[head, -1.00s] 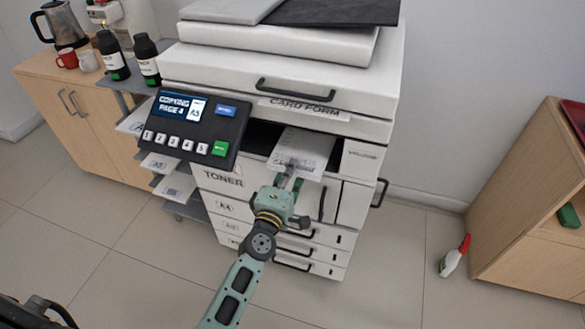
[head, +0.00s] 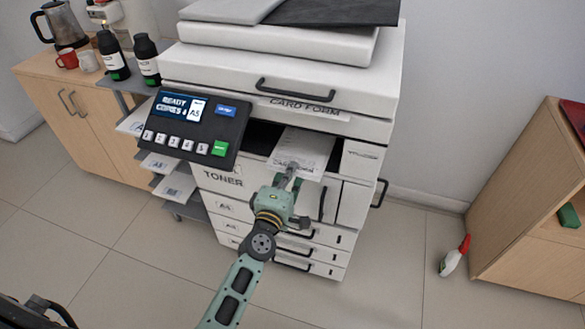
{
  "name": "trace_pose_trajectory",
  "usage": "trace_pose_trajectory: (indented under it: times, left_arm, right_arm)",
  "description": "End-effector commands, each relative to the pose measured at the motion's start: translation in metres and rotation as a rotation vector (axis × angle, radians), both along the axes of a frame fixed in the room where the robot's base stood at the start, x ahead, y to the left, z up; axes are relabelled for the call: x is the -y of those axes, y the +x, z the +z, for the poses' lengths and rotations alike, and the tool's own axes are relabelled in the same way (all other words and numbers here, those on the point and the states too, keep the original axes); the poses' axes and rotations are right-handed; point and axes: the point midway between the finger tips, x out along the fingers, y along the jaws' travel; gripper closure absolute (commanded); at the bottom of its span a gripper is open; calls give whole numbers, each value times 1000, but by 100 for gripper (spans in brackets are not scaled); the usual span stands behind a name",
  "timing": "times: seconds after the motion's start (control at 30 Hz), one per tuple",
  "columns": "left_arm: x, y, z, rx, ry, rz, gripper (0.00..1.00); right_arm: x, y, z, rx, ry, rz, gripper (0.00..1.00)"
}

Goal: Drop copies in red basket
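The white copies (head: 303,147) stick out of the output slot of the large white copier (head: 280,95). The control panel (head: 195,128) shows a ready message and A5. My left gripper (head: 291,172) is at the front edge of the copies, its fingertips overlapping the paper; I cannot tell whether they are closed on it. A red object (head: 576,118), possibly the red basket, lies on the wooden cabinet at the right edge, mostly cut off by the frame. My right gripper is not in view.
The wooden cabinet (head: 530,200) at right has a green object (head: 569,215) on its shelf. A spray bottle (head: 455,256) stands on the floor beside it.

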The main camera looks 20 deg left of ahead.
Motion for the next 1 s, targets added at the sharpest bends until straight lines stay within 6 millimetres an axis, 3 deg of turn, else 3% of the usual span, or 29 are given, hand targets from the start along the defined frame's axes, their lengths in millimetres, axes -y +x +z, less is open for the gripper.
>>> trace_pose_trajectory:
  times: [0.13,0.3,0.6,1.0]
  left_arm:
    - [0,0,5,0,0,0,100]
    - [0,0,28,0,-1,0,100]
    - [0,-1,26,0,0,0,100]
    - [-2,-53,46,-2,2,-1,100]
  right_arm:
    - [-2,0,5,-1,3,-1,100]
    - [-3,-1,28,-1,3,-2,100]
    - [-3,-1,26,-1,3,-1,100]
    - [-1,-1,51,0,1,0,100]
